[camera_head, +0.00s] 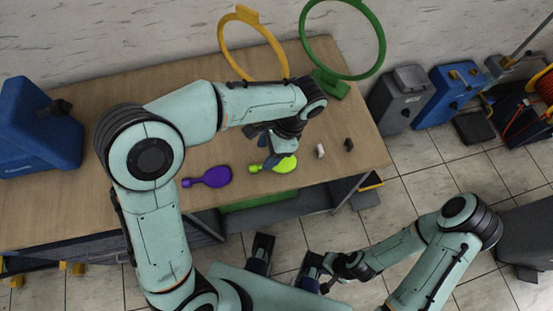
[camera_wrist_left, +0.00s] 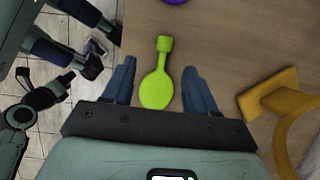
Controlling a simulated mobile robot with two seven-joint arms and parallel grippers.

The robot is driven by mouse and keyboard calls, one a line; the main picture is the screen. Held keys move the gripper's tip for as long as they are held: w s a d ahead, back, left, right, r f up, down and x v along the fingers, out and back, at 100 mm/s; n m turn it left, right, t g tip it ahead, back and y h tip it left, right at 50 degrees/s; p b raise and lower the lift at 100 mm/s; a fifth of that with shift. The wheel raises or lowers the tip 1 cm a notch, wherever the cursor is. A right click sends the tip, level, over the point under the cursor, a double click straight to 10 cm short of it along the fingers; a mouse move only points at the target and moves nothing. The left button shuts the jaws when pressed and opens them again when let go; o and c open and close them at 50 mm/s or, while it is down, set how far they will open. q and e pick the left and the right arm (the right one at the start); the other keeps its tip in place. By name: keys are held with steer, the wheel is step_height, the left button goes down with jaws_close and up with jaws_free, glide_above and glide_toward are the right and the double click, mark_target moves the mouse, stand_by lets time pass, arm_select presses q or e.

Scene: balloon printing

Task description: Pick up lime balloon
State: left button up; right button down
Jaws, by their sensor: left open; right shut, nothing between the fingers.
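The lime balloon (camera_head: 287,165) lies flat on the wooden table near its front edge, its narrow neck pointing left in the head view. My left gripper (camera_head: 271,153) is over it and hides part of it. In the left wrist view the whole lime balloon (camera_wrist_left: 156,90) shows between the two spread fingers of my left gripper (camera_wrist_left: 158,68), with a gap on each side. The neck reaches past the fingertips. The left gripper is open and empty. My right gripper (camera_head: 328,283) is off the table at the lower middle, shut and empty, small in view.
A purple balloon (camera_head: 217,176) lies left of the lime one. A yellow ring stand (camera_head: 283,62) and a green ring stand (camera_head: 331,84) stand at the back. Two small pieces lie to the right, grey (camera_head: 320,151) and dark (camera_head: 348,145). A blue container (camera_head: 40,130) stands left.

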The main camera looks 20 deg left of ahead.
mark_target(256, 166)
arm_select(q)
steer(key=x, duration=0.3)
steer(key=shift+w+b+x, duration=0.15)
steer(key=shift+b+x, duration=0.25)
steer(key=shift+x, duration=1.1)
steer(key=shift+w+b+x, duration=0.2)
steer(key=shift+b+x, duration=0.15)
steer(key=shift+x, duration=1.15)
steer(key=shift+a, duration=0.1)
steer(key=c, duration=0.9)
